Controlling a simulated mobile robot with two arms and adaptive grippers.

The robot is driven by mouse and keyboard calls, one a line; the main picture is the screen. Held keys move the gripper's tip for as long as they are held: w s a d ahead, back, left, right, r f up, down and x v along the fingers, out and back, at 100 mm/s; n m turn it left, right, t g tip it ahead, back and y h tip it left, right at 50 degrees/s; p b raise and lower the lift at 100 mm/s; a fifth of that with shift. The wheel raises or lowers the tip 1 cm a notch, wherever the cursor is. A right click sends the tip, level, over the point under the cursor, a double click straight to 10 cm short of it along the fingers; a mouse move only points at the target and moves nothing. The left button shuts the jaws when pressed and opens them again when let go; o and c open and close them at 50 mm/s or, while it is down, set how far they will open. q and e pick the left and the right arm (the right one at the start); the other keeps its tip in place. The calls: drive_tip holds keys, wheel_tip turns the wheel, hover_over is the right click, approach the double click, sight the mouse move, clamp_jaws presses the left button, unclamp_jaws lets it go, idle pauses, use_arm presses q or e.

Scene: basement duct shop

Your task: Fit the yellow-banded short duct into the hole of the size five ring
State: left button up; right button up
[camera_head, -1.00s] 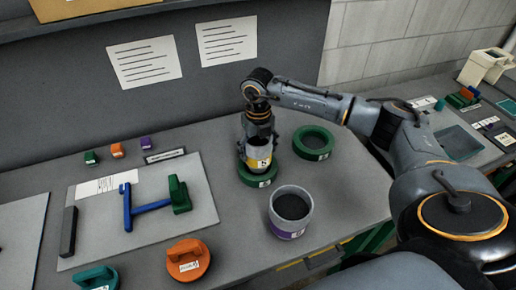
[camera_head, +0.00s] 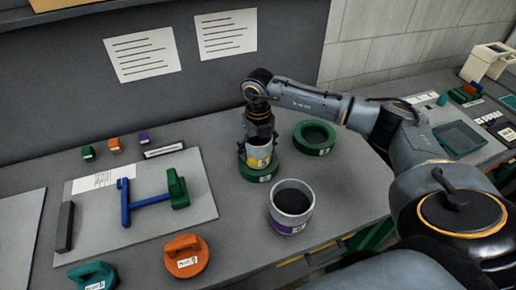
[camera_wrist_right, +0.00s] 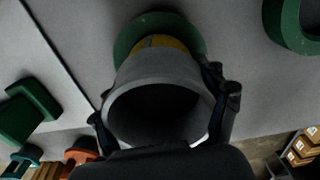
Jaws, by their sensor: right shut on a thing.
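The yellow-banded short duct (camera_head: 259,153) is a light grey cylinder with a yellow band low down, held upright at a green ring (camera_head: 258,172). Its lower end meets the ring; I cannot tell how deep it sits in the hole. My right gripper (camera_head: 259,141) is shut on the duct's upper part from above. In the right wrist view the duct (camera_wrist_right: 160,72) stands between the two fingers, with the green ring (camera_wrist_right: 125,42) behind its yellow band. A second green ring (camera_head: 314,138) lies to the right, with a label too small to read. My left gripper is not in view.
A purple-banded grey duct (camera_head: 291,206) stands close in front, to the right. A grey board (camera_head: 150,220) with blue and green parts lies left. Orange (camera_head: 186,256) and teal (camera_head: 93,276) handled pieces lie near the front edge. Small coloured blocks (camera_head: 114,144) stand behind the board.

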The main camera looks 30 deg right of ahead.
sight(258, 145)
drive_tip(key=o, duration=1.4)
wheel_tip(258, 145, up, 12)
